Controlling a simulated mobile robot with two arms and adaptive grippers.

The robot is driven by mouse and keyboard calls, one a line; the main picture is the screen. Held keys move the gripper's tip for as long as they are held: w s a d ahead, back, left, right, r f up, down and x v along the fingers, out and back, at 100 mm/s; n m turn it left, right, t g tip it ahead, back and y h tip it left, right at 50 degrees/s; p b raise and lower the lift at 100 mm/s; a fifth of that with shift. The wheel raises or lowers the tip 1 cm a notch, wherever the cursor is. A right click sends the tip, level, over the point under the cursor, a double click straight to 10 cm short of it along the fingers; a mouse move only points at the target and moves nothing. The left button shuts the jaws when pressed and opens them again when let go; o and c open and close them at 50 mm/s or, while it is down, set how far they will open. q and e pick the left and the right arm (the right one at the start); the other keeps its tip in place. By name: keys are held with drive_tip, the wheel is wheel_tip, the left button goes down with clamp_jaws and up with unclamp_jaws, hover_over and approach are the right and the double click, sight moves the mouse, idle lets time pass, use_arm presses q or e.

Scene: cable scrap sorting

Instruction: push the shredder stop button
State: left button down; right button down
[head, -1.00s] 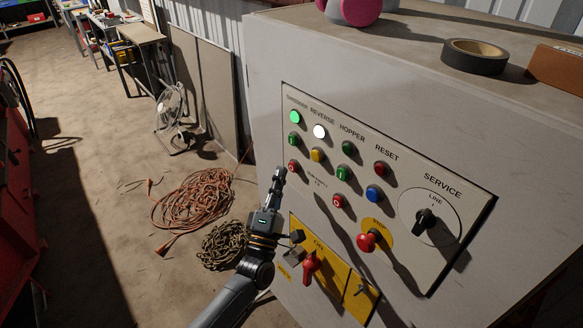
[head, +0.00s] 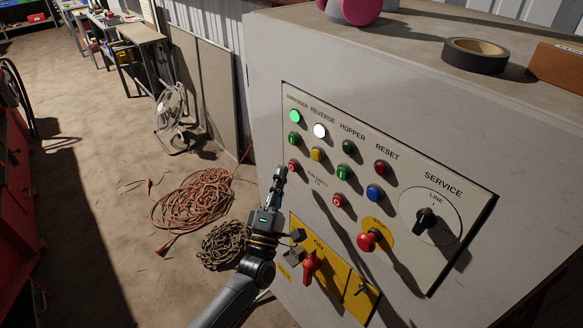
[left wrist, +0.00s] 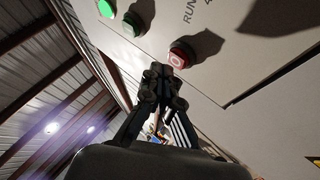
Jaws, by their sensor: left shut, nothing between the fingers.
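The control panel (head: 395,150) is on the front of a grey cabinet. Under the "SHREDDER" label, a lit green lamp (head: 295,117) sits above a green button (head: 294,139), with the red stop button (head: 293,166) at the bottom. My left gripper (head: 281,171) is shut and empty, its fingertips just left of the red button. In the left wrist view the red button (left wrist: 180,58) lies just beyond the shut fingertips (left wrist: 164,76), slightly right of them. A small gap seems to show; contact is not clear. My right gripper is out of view.
A red mushroom knob (head: 369,240) on yellow and a red rotary handle (head: 309,267) are lower on the panel. Other buttons and a service switch (head: 427,219) are to the right. Black tape (head: 475,56) lies on the cabinet. An orange cable coil (head: 195,200) is on the floor.

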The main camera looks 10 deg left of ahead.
use_arm(q)
drive_tip(key=shift+w+d, duration=0.2)
drive_tip(key=shift+w, duration=0.05)
idle(0.3)
drive_tip(key=shift+w+d+b, duration=0.3)
drive_tip(key=shift+w+b, duration=0.05)
drive_tip(key=shift+b, duration=0.15)
idle(0.6)
drive_tip(key=shift+s+a, duration=0.55)
drive_tip(key=shift+s, duration=0.15)
drive_tip(key=shift+p, duration=0.3)
